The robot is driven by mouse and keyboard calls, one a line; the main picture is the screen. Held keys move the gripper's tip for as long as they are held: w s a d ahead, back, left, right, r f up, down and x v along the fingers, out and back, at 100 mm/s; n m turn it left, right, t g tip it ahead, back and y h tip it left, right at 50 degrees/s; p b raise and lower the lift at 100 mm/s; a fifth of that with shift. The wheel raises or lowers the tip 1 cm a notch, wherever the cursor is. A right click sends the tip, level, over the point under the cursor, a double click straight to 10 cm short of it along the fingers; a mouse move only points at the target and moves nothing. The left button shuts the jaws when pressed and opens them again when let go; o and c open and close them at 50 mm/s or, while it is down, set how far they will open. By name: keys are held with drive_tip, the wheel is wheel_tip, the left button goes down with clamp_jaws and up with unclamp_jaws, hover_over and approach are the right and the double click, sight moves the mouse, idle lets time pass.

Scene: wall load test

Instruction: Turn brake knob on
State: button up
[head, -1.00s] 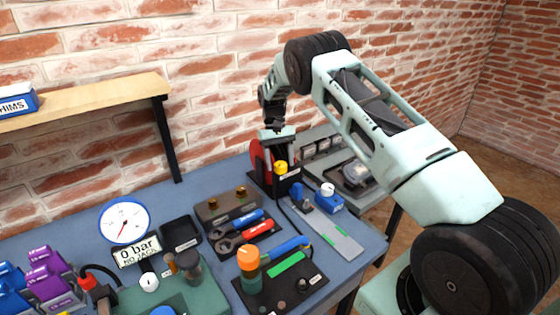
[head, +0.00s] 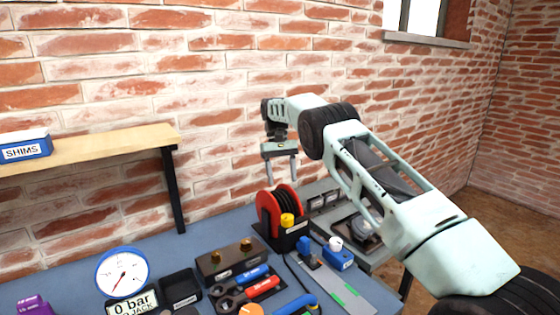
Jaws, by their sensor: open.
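A black reel holder with red-rimmed discs (head: 284,203) stands at the back right of the blue bench. A yellow knob (head: 287,220) sits on its front, above a small white label too small to read; I cannot tell for sure that it is the brake knob. My gripper (head: 282,180) hangs pointing down just above the reel, open and empty, with its two fingers apart. It is clear of the yellow knob, which is in full view below it.
Tools with blue and red handles (head: 250,283) lie in front of the reel. A blue block with a white knob (head: 338,254) is to the right. A wooden shelf (head: 90,150) is on the brick wall.

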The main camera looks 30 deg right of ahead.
drive_tip(key=p+v, duration=0.5)
drive_tip(key=p, duration=0.4)
drive_tip(key=shift+r+p, duration=0.15)
drive_tip(key=shift+p, duration=0.2)
drive_tip(key=shift+p, duration=0.8)
